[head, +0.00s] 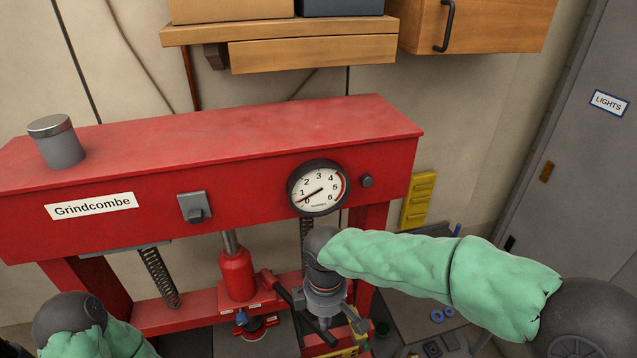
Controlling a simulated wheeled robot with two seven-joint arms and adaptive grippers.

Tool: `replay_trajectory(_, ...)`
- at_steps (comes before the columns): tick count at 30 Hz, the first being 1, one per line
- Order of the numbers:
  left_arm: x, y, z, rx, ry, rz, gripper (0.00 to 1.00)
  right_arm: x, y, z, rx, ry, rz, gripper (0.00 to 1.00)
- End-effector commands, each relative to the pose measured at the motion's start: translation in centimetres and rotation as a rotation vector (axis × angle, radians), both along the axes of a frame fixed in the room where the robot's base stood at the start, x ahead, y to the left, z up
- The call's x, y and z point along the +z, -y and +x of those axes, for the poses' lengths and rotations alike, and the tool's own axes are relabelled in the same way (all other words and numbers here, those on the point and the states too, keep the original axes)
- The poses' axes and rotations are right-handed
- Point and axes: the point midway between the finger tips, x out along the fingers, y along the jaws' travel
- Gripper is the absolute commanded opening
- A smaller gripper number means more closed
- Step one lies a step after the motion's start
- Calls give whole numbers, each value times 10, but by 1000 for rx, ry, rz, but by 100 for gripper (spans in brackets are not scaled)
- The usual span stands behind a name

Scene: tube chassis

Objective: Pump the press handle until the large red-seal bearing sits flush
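The red press frame (110,232) labelled "Grindcombe" fills the left and middle. Its red bottle jack (237,274) hangs under the top beam. The dark press handle (282,292) slants from the jack's right side down to the right, towards my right gripper. My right gripper (325,326) points down at the handle's lower end; its fingers are small and partly hidden, so I cannot tell whether it grips the handle. A dark round part with red (257,329), possibly the red-seal bearing, lies below the jack; its seating cannot be made out. My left gripper is out of view; only its arm shows at lower left.
The round gauge (318,188) reads near the low end. A grey lidded can (56,142) stands on the top beam. A yellow holder (419,200) is on the wall. Blue rings (438,316) lie on the bench at right. A wooden shelf (310,52) hangs above.

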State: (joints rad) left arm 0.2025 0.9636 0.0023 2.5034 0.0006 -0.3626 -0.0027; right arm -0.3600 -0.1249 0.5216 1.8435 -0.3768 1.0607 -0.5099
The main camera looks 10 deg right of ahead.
Motion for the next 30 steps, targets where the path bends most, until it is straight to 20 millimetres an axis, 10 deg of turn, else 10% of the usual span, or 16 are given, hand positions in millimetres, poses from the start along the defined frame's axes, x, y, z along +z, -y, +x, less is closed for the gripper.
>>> replay_trajectory(30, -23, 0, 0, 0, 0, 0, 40, -33, 0, 0, -1, 0, 0, 0)
